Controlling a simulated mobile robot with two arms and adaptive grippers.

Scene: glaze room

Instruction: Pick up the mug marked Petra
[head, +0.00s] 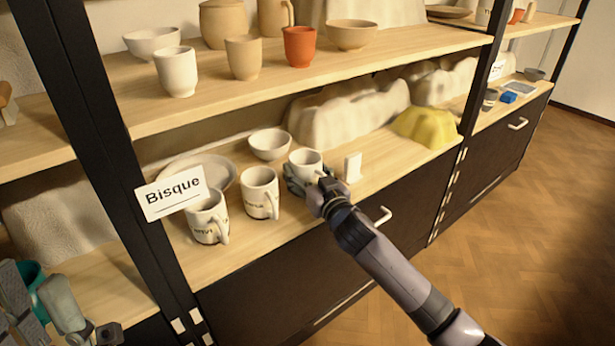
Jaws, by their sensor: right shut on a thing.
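My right gripper (312,187) is shut on a pale mug (306,160) on the lower shelf. The gripper covers much of this mug, and I see no name on it. To its left stand two more pale mugs with dark lettering. The middle mug (260,190) has a name too small to read surely. The left mug (206,215) has a name that is partly visible and unclear. I cannot tell from the lettering which mug is marked Petra. Grey parts of my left gripper (55,308) show at the bottom left corner; its jaws are not clear.
A white bowl (270,144) and a plate (200,172) stand behind the mugs. A small white card (353,167) stands just right of the held mug. A Bisque sign (173,193) hangs at the left post. A teal thing (31,276) shows near my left gripper.

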